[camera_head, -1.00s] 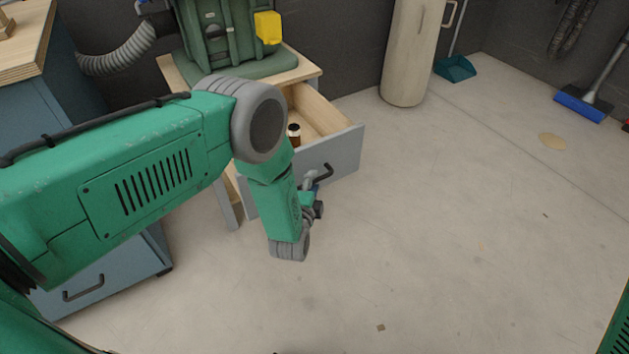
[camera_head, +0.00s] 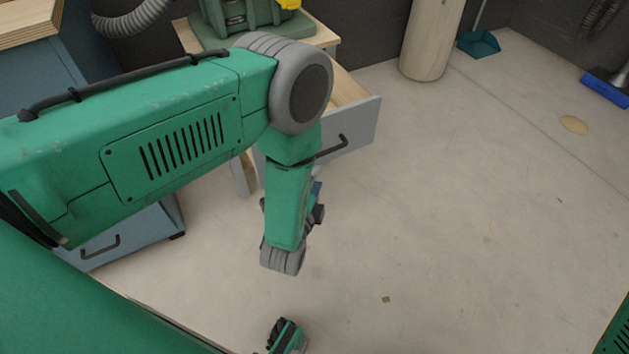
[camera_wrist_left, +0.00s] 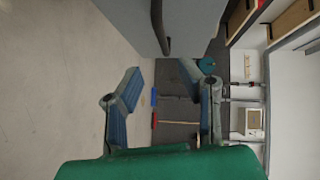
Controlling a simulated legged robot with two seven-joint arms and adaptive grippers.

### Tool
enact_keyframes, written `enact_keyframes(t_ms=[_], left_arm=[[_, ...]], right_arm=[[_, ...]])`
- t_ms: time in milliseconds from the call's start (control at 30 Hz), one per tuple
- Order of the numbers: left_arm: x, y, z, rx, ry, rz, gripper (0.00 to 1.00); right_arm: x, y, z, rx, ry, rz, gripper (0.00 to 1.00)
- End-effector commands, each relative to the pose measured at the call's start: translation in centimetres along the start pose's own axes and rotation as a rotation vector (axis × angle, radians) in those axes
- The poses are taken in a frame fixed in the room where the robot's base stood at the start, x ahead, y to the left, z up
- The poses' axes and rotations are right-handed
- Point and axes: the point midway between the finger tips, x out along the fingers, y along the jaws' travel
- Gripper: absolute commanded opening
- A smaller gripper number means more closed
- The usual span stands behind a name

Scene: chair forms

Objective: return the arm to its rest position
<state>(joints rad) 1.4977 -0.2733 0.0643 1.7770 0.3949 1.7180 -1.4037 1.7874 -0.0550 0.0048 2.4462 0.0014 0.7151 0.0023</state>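My green left arm (camera_head: 175,150) reaches in from the left in the head view, with its forearm bent down. My left gripper (camera_head: 316,203) is mostly hidden behind the forearm there, in front of the open drawer's grey front (camera_head: 358,130). In the left wrist view my left gripper (camera_wrist_left: 163,72) shows two blue-padded fingers spread apart with nothing between them. The drawer front (camera_wrist_left: 125,18) with its dark handle lies beyond the fingers, apart from them.
A green machine (camera_head: 255,18) sits on the wooden-topped drawer unit. A pale cylinder (camera_head: 430,40), a teal dustpan (camera_head: 479,43) and a blue broom (camera_head: 605,88) are at the back. The floor on the right is mostly clear.

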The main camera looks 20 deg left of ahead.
Motion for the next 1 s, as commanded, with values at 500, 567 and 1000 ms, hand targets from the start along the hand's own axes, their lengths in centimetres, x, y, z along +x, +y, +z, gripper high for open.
enact_keyframes(t_ms=[500,567,1000], left_arm=[[-0.8,0.0,0.0,0.001,0.0,0.0,0.33],[-0.8,0.0,0.0,0.0,0.0,0.0,0.33],[-8.7,-0.4,6.0,-0.517,-0.223,0.563,0.33]], right_arm=[[0.1,0.0,-0.2,0.0,-0.002,0.0,0.0],[0.1,0.0,-0.2,0.0,-0.002,0.0,0.0],[-5.4,0.1,-0.5,0.0,-0.003,0.0,0.0]])
